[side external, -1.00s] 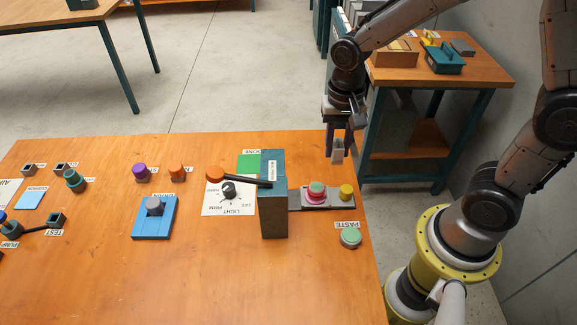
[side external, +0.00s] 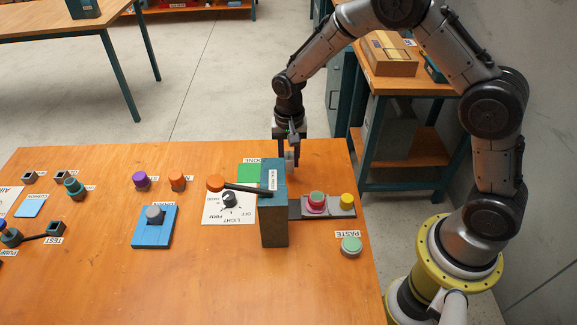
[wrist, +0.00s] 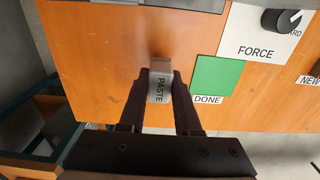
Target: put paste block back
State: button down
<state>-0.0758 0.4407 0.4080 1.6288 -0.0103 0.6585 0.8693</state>
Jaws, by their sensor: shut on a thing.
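The paste block (wrist: 159,86) is a small grey block with PASTE written on it. It sits between the two dark fingers of my gripper (wrist: 160,88), which is shut on it. In the side view my gripper (side external: 289,156) points down behind the teal upright housing (side external: 273,205), near the table's far edge. The pale block (side external: 289,161) shows between the fingertips, partly hidden by a finger and the housing. I cannot tell whether it touches the table. In the wrist view the green DONE patch (wrist: 218,80) lies to the right of the block.
A grey slide (side external: 341,206) with pink-and-green and yellow knobs extends right of the housing. A green-topped button (side external: 351,245) stands by the PASTE label. A lever with an orange knob (side external: 215,183) reaches left from the housing. The table's front middle is clear.

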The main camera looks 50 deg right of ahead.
aim_at(288, 167)
jog(key=shift+w+f, duration=0.1)
jog(key=shift+f, duration=1.55)
jog(key=shift+f, duration=0.1)
jog(key=c, duration=0.6)
grip_release()
